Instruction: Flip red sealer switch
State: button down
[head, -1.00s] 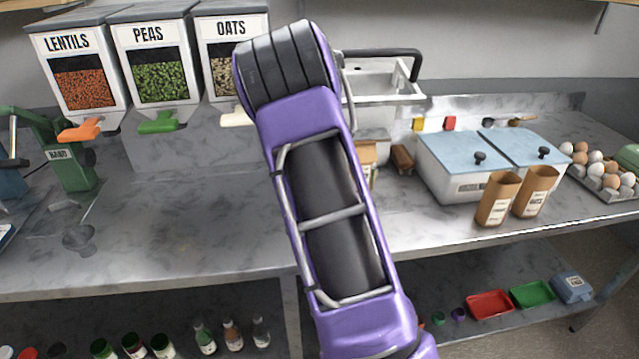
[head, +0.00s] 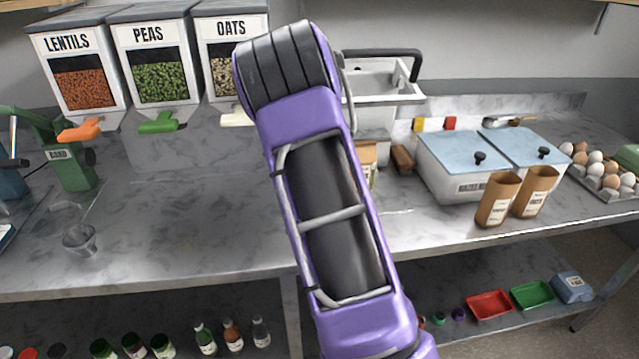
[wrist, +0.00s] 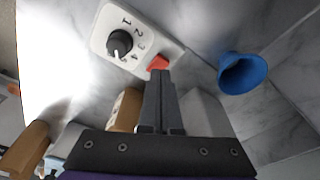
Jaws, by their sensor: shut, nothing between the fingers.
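The red switch (wrist: 158,62) sits at the lower right end of a white control panel (wrist: 112,20) in the wrist view. A black dial (wrist: 119,43) with numbers around it is on the same panel. My gripper (wrist: 159,74) is shut and empty. Its fingertips appear right at the lower edge of the red switch; I cannot tell whether they touch it. In the head view my purple arm hides the gripper and the switch. A white machine with a dark handle (head: 385,88) shows behind the arm.
A blue funnel-like cup (wrist: 243,73) is right of the fingers in the wrist view. In the head view, blue-lidded bins (head: 462,152) and brown pouches (head: 496,200) stand to the right. Food dispensers (head: 160,75) are at the left. The counter (head: 190,215) left of my arm is mostly clear.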

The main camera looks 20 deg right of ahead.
jog(key=shift+f+b, duration=0.55)
jog(key=shift+f, duration=0.55)
dwell(0.8)
jog(key=shift+r, duration=0.15)
jog(key=shift+r+p, duration=1.6)
jog(key=shift+r, duration=1.8)
